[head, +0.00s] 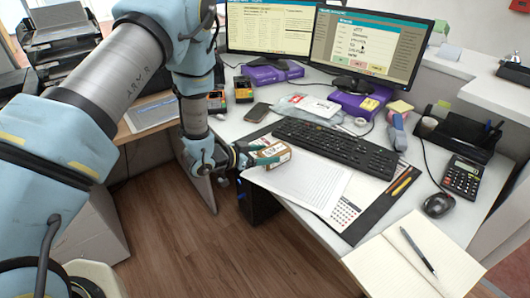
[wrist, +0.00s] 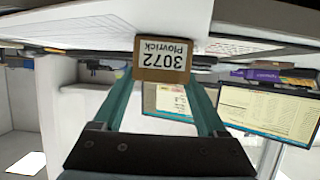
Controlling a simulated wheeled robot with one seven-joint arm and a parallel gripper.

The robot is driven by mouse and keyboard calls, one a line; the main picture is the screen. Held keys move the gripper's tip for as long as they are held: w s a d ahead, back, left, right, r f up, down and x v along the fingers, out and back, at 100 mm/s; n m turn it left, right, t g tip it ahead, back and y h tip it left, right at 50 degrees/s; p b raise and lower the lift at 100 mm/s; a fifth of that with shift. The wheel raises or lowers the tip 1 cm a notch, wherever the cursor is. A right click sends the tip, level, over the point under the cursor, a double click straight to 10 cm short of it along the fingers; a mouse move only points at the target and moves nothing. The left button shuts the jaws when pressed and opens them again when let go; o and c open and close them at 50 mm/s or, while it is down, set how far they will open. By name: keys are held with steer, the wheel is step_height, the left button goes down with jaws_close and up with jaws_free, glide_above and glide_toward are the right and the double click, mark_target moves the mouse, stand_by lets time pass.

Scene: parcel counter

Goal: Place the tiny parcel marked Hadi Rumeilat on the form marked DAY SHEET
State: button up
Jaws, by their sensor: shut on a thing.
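My gripper (head: 258,157) is shut on a small brown parcel (head: 272,152) with a white label, at the front edge of the desk. In the wrist view the parcel (wrist: 163,60) sits between the teal fingers, its label upside down and reading "3072 Plovrick". I see no name Hadi Rumeilat on the faces in view. A lined white form (head: 298,182) lies on the desk beside and below the parcel; its heading is not readable. Another form (head: 153,112) lies on the side desk at left, partly behind my arm. I cannot tell which is the DAY SHEET, or whether the parcel touches the desk.
A keyboard (head: 335,145) lies behind the lined form. A calendar sheet (head: 345,213), pens (head: 400,183), a mouse (head: 439,204), a calculator (head: 467,174) and an open notebook (head: 415,262) are to the right.

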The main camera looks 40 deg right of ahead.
steer(key=shift+f, duration=0.2)
steer(key=o, duration=1.5)
steer(key=shift+r, duration=0.15)
steer(key=shift+r, duration=0.15)
steer(key=b+v, duration=0.2)
steer(key=v, duration=1)
steer(key=shift+b, duration=0.3)
